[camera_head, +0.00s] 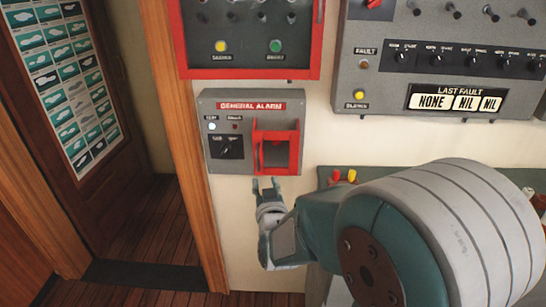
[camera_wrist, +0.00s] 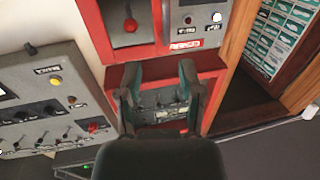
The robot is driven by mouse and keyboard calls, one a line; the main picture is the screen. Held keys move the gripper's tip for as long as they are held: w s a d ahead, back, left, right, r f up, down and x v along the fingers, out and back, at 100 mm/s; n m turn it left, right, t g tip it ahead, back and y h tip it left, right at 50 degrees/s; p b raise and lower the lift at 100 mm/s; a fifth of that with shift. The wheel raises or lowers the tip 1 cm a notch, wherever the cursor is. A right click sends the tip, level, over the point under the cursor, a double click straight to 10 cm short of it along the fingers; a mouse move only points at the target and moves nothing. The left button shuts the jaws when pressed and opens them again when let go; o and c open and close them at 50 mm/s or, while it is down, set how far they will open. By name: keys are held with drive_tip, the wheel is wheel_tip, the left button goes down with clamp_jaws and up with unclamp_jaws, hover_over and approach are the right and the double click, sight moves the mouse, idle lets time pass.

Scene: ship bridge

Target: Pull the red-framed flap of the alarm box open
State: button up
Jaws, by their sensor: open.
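The grey alarm box (camera_head: 226,168) labelled GENERAL ALARM is on the wall in the head view. Its red-framed flap (camera_head: 277,136) covers the right part of the face. I cannot tell whether the flap stands slightly off the face. My gripper (camera_head: 266,182) is just below the flap, fingers pointing up, open, with nothing visible between them. In the wrist view, which looks upside down, the flap (camera_wrist: 155,20) frames a red knob (camera_wrist: 130,25). It lies beyond the spread fingertips of my gripper (camera_wrist: 157,75). Contact with the flap cannot be made out.
A red-framed panel (camera_head: 247,73) hangs directly above the alarm box. A grey fault panel (camera_head: 400,95) is at upper right. A console with red and yellow knobs (camera_head: 343,176) is at lower right. A wooden door frame (camera_head: 185,130) stands close left.

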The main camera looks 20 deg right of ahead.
sight(258, 160)
drive_tip(key=w, duration=1)
drive_tip(key=shift+w+d, duration=0.35)
drive_tip(key=shift+d, duration=0.05)
drive_tip(key=shift+a, duration=0.35)
drive_tip(key=shift+c, duration=0.7)
drive_tip(key=c, duration=0.5)
drive_tip(key=shift+d, duration=0.2)
clamp_jaws()
